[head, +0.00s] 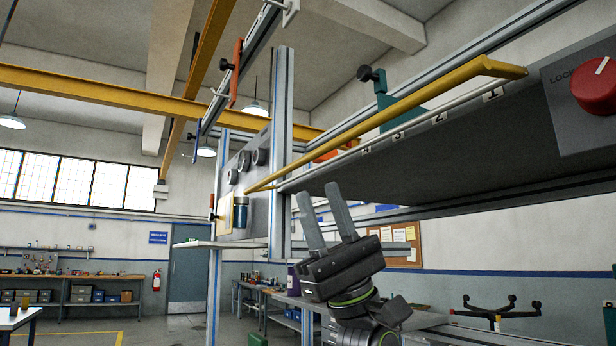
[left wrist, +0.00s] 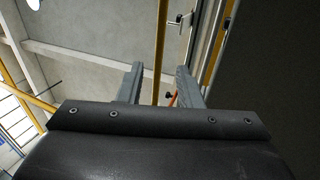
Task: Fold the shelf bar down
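The yellow shelf bar (head: 400,116) runs along the front edge of the dark shelf (head: 450,150) in the head view, raised, with its bent end at the upper right. My left gripper (head: 318,188) points up below the bar's far part. Its two fingers are apart with nothing between them, and they look apart from the bar. The left wrist view shows the open fingers too (left wrist: 159,82). Two yellow strips show there, one between the fingers and one at the right; I cannot tell which is the bar. My right gripper is not in view.
A grey box with a red knob (head: 596,86) is at the right end of the shelf. A metal post (head: 283,130) stands left of the gripper, beside a panel with several dials (head: 245,168). Teal brackets (head: 387,105) sit above the shelf. Open room lies left of the post.

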